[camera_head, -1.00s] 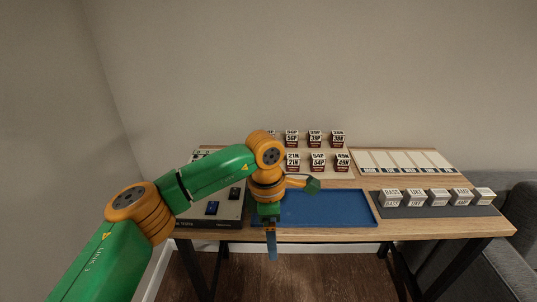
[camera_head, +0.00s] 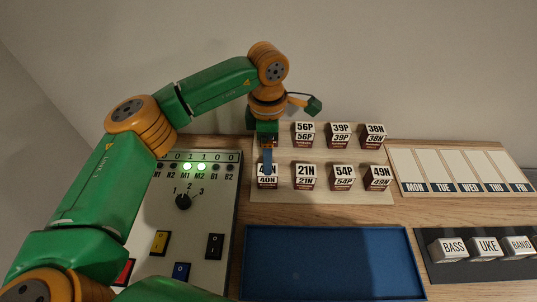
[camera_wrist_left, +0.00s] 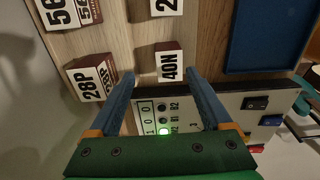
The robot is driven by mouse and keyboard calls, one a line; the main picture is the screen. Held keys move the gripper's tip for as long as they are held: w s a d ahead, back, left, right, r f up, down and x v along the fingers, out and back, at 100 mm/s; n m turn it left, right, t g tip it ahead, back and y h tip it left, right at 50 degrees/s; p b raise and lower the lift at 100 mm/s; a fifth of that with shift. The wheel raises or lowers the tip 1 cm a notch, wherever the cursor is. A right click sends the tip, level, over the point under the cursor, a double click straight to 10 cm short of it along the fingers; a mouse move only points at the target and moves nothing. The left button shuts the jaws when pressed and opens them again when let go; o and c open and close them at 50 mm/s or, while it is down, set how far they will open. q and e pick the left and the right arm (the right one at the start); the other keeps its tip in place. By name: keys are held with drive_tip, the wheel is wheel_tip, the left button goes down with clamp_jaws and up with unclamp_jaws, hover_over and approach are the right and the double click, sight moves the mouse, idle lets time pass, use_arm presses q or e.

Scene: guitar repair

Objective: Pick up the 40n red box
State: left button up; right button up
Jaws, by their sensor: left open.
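The 40N box (camera_head: 267,183) has a white label and a dark red lower body. It stands at the left end of the front row on the wooden rack, partly hidden by my finger. In the left wrist view the 40N box (camera_wrist_left: 168,68) lies just ahead of the gap between my fingertips. My left gripper (camera_head: 268,171) is above or close at the box; in the wrist view its blue fingers (camera_wrist_left: 160,82) are open and empty. I cannot tell whether they touch the box. My right gripper is not in view.
The 21N box (camera_head: 305,175) stands to the right, with several more boxes beside and behind. A switch panel (camera_head: 215,210) is at left. A blue tray (camera_head: 330,262) lies empty in front. A weekday board (camera_head: 460,168) and labelled blocks (camera_head: 485,247) are at right.

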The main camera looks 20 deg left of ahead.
sight(265, 182)
use_arm(q)
drive_tip(key=shift+s+d+f+p, duration=0.15)
drive_tip(key=shift+s+f+p, duration=0.55)
drive_tip(key=shift+f, duration=0.35)
wheel_tip(265, 182, down, 3)
drive_tip(key=shift+s+f+p, duration=0.1)
drive_tip(key=shift+s+p, duration=0.05)
drive_tip(key=shift+p, duration=0.15)
drive_tip(key=shift+w+f, duration=0.2)
drive_tip(key=shift+f, duration=0.3)
drive_tip(key=shift+s+r, duration=0.1)
drive_tip(key=c, duration=0.7)
clamp_jaws()
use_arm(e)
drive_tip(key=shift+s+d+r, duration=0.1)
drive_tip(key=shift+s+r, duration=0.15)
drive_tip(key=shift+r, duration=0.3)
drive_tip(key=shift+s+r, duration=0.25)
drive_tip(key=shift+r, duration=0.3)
